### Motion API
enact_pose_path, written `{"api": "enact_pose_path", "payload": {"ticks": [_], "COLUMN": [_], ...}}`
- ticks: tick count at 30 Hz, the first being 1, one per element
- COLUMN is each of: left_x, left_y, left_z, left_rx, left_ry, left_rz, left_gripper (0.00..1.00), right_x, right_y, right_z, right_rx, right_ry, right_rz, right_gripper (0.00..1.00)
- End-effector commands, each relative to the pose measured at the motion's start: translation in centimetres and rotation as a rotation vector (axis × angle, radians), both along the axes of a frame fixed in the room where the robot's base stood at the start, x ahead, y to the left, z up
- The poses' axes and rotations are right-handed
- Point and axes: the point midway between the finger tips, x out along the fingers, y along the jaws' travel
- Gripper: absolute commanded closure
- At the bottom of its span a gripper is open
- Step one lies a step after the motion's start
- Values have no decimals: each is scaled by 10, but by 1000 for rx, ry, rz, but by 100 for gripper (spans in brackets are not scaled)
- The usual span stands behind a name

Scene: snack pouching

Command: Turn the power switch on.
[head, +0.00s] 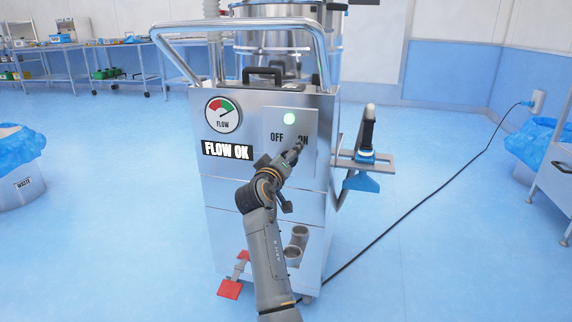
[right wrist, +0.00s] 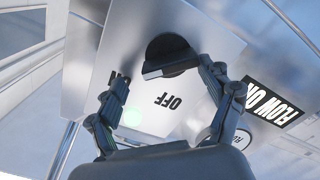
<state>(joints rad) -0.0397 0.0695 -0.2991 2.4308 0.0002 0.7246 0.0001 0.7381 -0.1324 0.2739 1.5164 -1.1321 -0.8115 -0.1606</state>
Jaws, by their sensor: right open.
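The power switch is a black round knob with a grey bar (right wrist: 172,62) on the metal panel (right wrist: 215,45) in the right wrist view. My right gripper (right wrist: 163,75) is open, with its fingers on either side of the knob. The right-hand finger is close to the bar's end; I cannot tell if it touches. The left-hand finger stands apart. The OFF label (right wrist: 168,101) is readable there. In the head view my right gripper (head: 296,148) covers the knob and part of the ON label (head: 304,140). A green lamp (head: 289,119) glows above the labels. My left gripper is not in view.
The machine has a FLOW gauge (head: 223,115), a FLOW OK display (head: 228,150) and a tubular handle (head: 240,24). A bracket with a tool (head: 366,140) juts out at its right. A cable (head: 430,190) crosses the floor. A red pedal (head: 230,288) sits low at the front.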

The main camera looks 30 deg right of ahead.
Motion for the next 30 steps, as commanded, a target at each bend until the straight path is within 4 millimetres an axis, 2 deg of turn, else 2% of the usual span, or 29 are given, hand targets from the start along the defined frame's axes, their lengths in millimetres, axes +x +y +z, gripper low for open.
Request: {"api": "enact_pose_path", "payload": {"ticks": [1, 3, 10, 15, 30], "left_x": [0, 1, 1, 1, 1], "left_y": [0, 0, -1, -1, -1], "left_z": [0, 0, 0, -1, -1], "left_rx": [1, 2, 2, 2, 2], "left_ry": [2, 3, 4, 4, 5], "left_rz": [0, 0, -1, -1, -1], "left_gripper": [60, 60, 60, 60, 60], "right_x": [-1, -1, -1, -1, -1], "right_y": [0, 0, 0, 0, 0], "right_z": [23, 38, 69, 75, 74], "right_rx": [-11, -12, -10, -9, -11], "right_ry": [-24, -26, -18, -16, -16], "right_rz": [0, 0, -1, 0, 3], "right_gripper": [25, 25, 25, 25, 25]}}
